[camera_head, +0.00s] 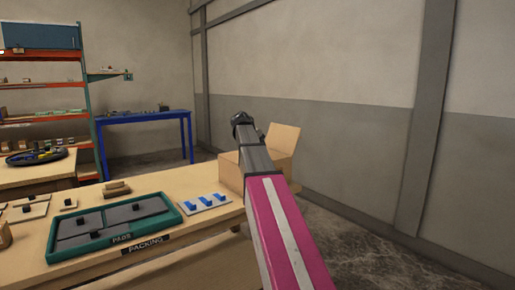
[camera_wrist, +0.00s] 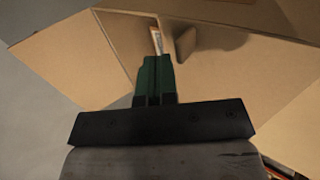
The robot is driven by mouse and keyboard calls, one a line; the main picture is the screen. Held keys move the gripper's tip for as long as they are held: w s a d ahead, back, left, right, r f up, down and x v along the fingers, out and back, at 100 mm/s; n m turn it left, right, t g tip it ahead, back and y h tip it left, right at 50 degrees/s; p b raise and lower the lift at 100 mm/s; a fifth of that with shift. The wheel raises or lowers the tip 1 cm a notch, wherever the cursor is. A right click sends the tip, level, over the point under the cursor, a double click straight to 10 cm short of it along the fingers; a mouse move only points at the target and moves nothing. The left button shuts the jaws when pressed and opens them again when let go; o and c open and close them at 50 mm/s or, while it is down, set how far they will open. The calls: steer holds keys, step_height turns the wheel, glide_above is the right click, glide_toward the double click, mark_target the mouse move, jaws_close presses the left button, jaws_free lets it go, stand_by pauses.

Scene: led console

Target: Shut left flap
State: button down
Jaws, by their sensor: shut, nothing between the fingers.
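A brown cardboard box (camera_head: 229,171) stands on the right end of the packing table, partly hidden behind my arm. One flap (camera_head: 284,138) stands up on its right side; I cannot make out the left flap there. In the wrist view, cardboard panels (camera_wrist: 245,85) spread around my gripper (camera_wrist: 156,58), with another panel (camera_wrist: 75,58) slanting at the left. My gripper's green fingers are together and hold nothing. They are close over the cardboard; I cannot tell whether they touch it. In the head view my arm hides the fingers.
The packing table (camera_head: 205,236) holds a green tray (camera_head: 75,246) with grey pads and a white plate (camera_head: 219,206) with blue pieces, left of the box. A blue table (camera_head: 150,116) and a shelf rack (camera_head: 42,86) stand behind. Open floor lies right of the box.

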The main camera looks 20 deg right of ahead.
steer(key=shift+d+f, duration=0.15)
steer(key=shift+f, duration=0.15)
steer(key=shift+w+r, duration=0.1)
stand_by(0.3)
steer(key=shift+r, duration=0.25)
step_height(320, 180, up, 13)
steer(key=shift+r, duration=0.15)
